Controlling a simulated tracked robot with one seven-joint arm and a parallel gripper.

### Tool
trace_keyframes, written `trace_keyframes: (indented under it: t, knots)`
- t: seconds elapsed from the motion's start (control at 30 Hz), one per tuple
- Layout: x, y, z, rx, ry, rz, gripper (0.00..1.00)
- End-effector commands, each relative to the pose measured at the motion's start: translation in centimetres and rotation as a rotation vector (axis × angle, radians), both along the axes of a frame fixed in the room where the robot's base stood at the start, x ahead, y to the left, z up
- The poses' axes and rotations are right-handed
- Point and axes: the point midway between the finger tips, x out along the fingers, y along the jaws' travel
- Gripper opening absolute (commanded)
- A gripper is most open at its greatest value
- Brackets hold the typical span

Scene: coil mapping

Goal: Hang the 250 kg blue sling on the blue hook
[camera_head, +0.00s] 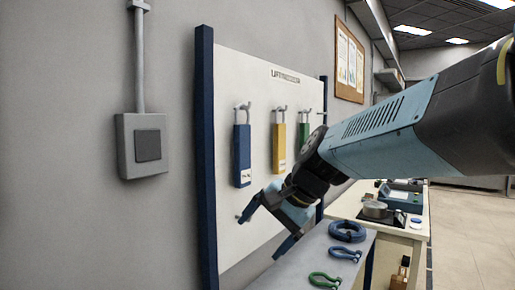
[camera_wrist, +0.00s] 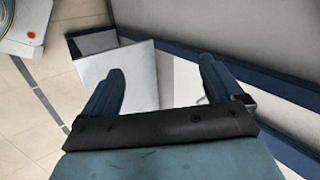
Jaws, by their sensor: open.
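A coiled blue ring, which looks like the blue sling (camera_head: 347,231), lies on the worktop to the right of my gripper; no weight marking is readable. My gripper (camera_head: 260,237) is open and empty in front of the board's lower part. In the wrist view, its spread fingers (camera_wrist: 161,68) have nothing between them; no sling shows there.
Yellow (camera_head: 279,147) and green (camera_head: 304,130) strips sit below other hooks. A blue shackle (camera_head: 345,254) and a green shackle (camera_head: 324,280) lie on the light worktop (camera_head: 300,262). A dark blue post (camera_head: 206,160) edges the board. A grey box (camera_head: 142,145) is on the wall.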

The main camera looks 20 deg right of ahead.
Motion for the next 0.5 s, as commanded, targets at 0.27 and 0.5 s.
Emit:
trace_keyframes:
  t: [0.27, 0.5]
  knots:
    - [8.8, -0.9, 5.8, 0.663, 0.183, -0.453, 0.94]
    - [16.2, -6.1, 11.2, 1.217, 0.311, -0.73, 0.94]
